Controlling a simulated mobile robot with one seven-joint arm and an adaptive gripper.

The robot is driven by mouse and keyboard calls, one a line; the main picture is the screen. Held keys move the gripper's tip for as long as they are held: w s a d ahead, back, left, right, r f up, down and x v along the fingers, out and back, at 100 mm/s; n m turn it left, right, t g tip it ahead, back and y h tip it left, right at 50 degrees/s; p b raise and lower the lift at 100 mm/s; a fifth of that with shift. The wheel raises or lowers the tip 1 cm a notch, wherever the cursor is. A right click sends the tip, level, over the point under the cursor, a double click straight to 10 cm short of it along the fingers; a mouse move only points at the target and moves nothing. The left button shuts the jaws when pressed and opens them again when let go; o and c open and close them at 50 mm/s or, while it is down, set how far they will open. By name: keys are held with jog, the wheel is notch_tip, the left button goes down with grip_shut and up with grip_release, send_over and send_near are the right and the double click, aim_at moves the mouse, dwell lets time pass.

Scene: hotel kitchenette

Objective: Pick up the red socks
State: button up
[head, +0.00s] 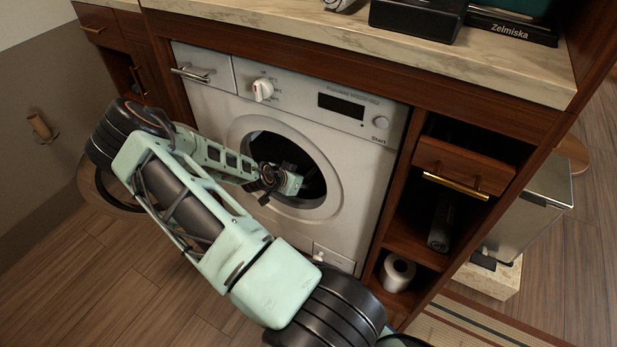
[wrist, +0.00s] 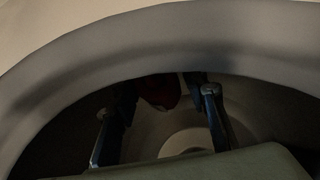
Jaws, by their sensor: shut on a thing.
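The red socks (wrist: 160,92) show as a dark red patch between the fingertips of my gripper (wrist: 161,84) in the wrist view. My gripper is shut on them, with its two fingers apart on either side. It is inside the drum opening of the white washing machine (head: 350,150). The drum is dark, so the full shape of the socks cannot be told.
The door rim (wrist: 165,40) arches close over my gripper. A marble counter (head: 480,60) runs above the machine. To its right are a drawer (head: 465,165) and a shelf with a paper roll (head: 397,272). The wooden floor (head: 120,285) at left is clear.

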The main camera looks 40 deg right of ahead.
jog(key=shift+c, duration=0.8)
jog(key=shift+r, duration=0.15)
